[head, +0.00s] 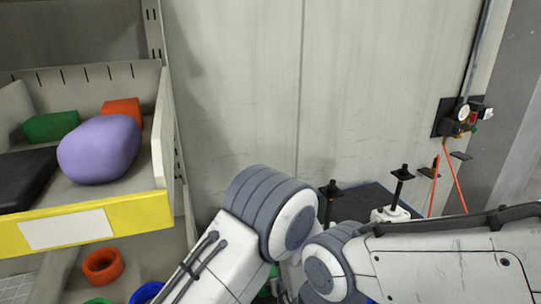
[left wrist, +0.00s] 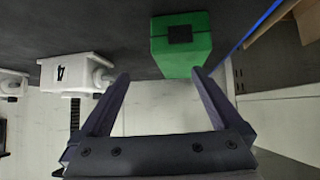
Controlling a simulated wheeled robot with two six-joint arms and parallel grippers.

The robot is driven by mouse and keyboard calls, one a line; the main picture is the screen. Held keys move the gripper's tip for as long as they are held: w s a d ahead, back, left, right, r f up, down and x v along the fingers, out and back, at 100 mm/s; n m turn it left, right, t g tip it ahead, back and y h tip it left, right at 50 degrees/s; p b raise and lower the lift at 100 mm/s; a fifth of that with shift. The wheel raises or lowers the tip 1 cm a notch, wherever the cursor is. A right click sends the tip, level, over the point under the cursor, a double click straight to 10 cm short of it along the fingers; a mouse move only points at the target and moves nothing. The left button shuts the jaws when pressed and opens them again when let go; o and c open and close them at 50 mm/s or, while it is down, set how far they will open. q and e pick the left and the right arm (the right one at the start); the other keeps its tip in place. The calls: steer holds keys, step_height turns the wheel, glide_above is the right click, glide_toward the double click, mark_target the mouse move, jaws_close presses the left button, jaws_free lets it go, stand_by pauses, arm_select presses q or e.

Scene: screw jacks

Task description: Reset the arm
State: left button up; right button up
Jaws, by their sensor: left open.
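In the left wrist view my left gripper (left wrist: 160,74) is open, its two dark fingers spread wide with nothing between them. A green block (left wrist: 181,55) with a dark square patch lies beyond the fingertips, nearer the right finger. A white screw jack marked 4 (left wrist: 67,72) is to the left of the left finger, apart from it. In the head view my white and grey arm links fill the lower middle and right; neither gripper shows there. A white screw jack with a black top (head: 394,212) stands behind my links, its lower part hidden.
A yellow-fronted shelf bin (head: 140,212) at left holds a purple rounded object (head: 100,150), a green block (head: 50,127) and a red block (head: 122,111). Orange (head: 103,266) and blue rings lie below. A valve panel (head: 460,117) hangs on the right wall. The middle wall is bare.

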arm_select(q)
steer(key=s+d+r+m+g+h+b, duration=0.2)
steer(key=s+d+r+m+g+h, duration=0.4)
steer(key=s+r+m, duration=0.45)
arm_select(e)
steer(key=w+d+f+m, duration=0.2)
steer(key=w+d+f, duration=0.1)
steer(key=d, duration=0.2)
arm_select(q)
steer(key=s+a+m+g+y+b, duration=0.25)
steer(key=s+a+b, duration=0.6)
steer(key=s, duration=0.65)
steer(key=s+a+f+n+g+b, duration=0.1)
steer(key=s+a+f+n+b, duration=0.1)
steer(key=s+a+f+b, duration=0.1)
step_height(320, 180, down, 4)
steer(key=shift+s+a+r+n, duration=0.15)
steer(key=shift+s+a+n, duration=0.25)
steer(key=shift+s+a, duration=0.4)
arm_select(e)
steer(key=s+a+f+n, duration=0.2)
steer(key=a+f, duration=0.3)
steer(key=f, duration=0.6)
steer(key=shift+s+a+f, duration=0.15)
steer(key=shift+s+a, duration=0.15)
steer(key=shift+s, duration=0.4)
